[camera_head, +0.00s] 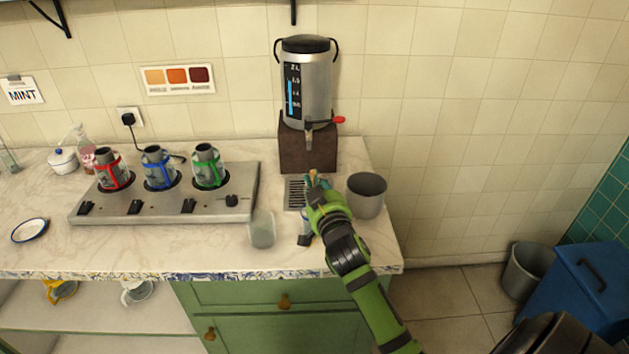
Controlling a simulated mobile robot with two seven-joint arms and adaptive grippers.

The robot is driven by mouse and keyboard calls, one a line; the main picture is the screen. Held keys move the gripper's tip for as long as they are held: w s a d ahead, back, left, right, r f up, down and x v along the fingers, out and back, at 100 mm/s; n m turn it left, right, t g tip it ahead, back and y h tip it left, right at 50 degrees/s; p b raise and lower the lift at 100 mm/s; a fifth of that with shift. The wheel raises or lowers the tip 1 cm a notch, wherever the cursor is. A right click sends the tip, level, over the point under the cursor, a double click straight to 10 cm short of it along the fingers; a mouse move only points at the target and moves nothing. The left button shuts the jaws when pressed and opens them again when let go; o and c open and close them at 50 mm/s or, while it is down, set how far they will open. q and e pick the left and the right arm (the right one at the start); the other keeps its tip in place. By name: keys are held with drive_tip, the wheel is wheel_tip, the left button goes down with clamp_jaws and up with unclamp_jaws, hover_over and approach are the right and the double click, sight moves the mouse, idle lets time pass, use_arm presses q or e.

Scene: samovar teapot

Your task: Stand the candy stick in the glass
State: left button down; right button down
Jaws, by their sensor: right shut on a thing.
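An empty-looking clear glass (262,229) stands upright on the counter, in front of the hotplate's right end. My right gripper (315,186) is over the counter below the dispenser, to the right of the glass and apart from it. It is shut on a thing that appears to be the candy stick. Small brownish and teal bits show at its fingertips, but the gripper hides most of what it holds, so the stick's shape and tilt are unclear. My left gripper is out of view.
A silver dispenser (307,85) with a red tap handle stands on a brown base behind my gripper. A grey pot (367,195) is close on the right. The steel hotplate (165,212) holds red, blue and green banded pots. The counter front left of the glass is mostly clear.

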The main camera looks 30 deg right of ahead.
drive_tip(key=c, duration=1.2)
unclamp_jaws()
drive_tip(key=v, duration=1.2)
